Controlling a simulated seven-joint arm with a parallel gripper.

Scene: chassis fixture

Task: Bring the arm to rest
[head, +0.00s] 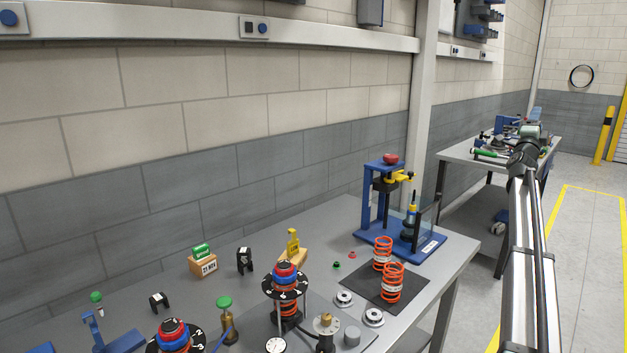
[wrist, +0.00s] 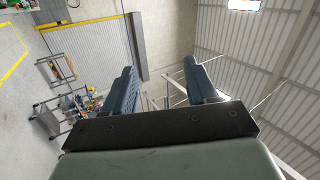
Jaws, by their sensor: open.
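My gripper (wrist: 160,68) is open in the wrist view. Its two dark blue-grey fingers stand apart, and the gap between them is empty. Beyond them are a wall and a ribbed ceiling, so the hand is tilted well away from the bench. In the head view my arm (head: 530,260) runs up the right side, to the right of the near bench (head: 225,258) and clear of its parts. I cannot make out the fingers in that view.
The near bench carries a blue press (head: 375,197), orange springs (head: 392,283) on a dark mat, and a numbered black dial assembly (head: 285,284). A second bench (head: 455,153) stands behind, partly overlapped in view by my arm. Open floor (head: 580,260) lies at the right.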

